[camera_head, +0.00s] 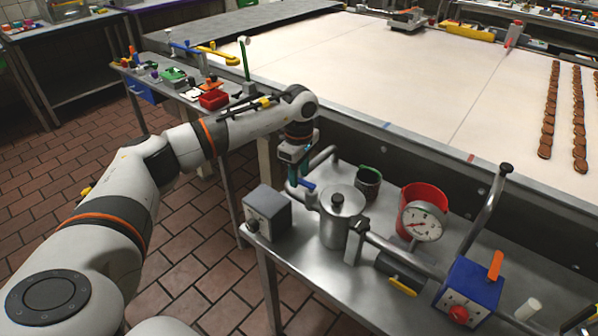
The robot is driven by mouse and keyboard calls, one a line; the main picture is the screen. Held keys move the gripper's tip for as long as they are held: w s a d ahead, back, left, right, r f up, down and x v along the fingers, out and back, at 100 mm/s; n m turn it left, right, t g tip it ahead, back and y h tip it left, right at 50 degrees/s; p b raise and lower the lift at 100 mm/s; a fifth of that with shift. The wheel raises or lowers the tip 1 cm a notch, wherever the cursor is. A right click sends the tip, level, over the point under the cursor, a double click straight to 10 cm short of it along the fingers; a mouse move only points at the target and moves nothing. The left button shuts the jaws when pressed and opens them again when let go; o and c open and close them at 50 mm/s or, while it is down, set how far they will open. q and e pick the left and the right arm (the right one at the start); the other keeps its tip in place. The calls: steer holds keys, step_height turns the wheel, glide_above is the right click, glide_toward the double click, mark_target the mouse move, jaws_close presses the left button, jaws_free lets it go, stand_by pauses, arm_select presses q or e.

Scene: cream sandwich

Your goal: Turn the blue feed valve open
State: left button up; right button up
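The small blue valve handle (307,185) sits on the silver pipework at the left end of the steel side table. My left gripper (292,178) points down just above and to the left of the handle. Its fingers look dark teal and are small in view. I cannot tell whether they touch the handle or whether they are open or shut. My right gripper is not in view.
A steel pot with a lid (340,218), a grey box with a knob (267,213), a red cup (425,197), a dial gauge (422,222) and a blue box with a red knob (468,290) crowd the steel table. A wide pale belt (400,90) lies behind.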

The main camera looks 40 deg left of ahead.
mark_target(299, 180)
arm_select(q)
steer(key=shift+r, duration=0.1)
step_height(299, 180, up, 12)
steer(key=b, duration=0.2)
stand_by(0.7)
